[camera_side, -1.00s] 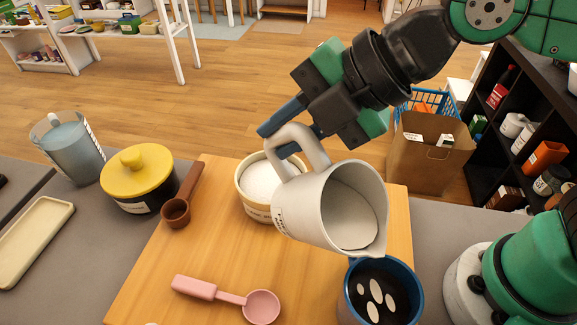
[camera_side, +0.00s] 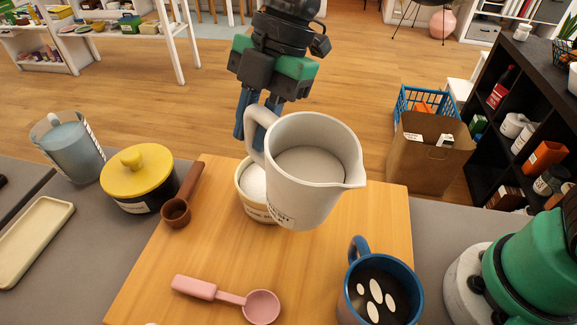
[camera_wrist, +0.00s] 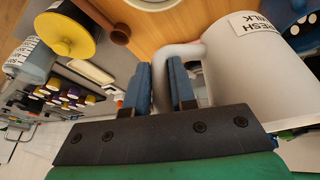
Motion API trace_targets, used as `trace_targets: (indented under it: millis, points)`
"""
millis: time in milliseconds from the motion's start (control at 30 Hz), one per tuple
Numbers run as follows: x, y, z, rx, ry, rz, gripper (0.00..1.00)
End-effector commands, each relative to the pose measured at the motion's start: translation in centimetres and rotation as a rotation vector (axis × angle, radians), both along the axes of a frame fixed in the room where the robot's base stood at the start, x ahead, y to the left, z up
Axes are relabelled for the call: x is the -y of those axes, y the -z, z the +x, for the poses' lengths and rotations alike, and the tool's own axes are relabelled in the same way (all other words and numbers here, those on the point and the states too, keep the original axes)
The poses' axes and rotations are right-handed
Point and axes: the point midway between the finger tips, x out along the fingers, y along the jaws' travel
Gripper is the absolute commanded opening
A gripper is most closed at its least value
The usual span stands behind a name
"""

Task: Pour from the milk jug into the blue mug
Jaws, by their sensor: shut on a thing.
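The white milk jug (camera_side: 312,197) is held in the air above the wooden board, tilted slightly with its spout to the right. A greyish-white surface shows inside it. My gripper (camera_side: 252,125) is shut on the jug's handle; the wrist view shows the blue fingers (camera_wrist: 163,88) on both sides of the handle and the jug (camera_wrist: 240,70) with its label. The blue mug (camera_side: 352,298) stands upright at the board's front right, below and right of the jug. It holds dark liquid with several pale oval spots. The spout is apart from the mug, up and left of it.
A bowl of white contents (camera_side: 252,190) stands behind the jug. A pink scoop (camera_side: 262,306), a brown scoop (camera_side: 176,212) and a yellow-lidded jar (camera_side: 140,172) are to the left. The wooden board (camera_side: 225,255) has clear space in its middle.

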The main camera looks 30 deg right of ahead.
Motion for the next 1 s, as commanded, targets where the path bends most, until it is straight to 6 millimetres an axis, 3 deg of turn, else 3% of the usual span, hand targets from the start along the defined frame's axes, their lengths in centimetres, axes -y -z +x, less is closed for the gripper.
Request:
trace_targets:
  millis: [200, 433, 1000]
  points:
    - [-0.2, 2.1, 1.1, -0.152, 0.000, -0.031, 0.00]
    - [-0.2, 2.0, 1.1, -0.151, 0.000, -0.032, 0.00]
    - [-1.4, -1.7, 6.5, -0.150, 0.000, -0.032, 0.00]
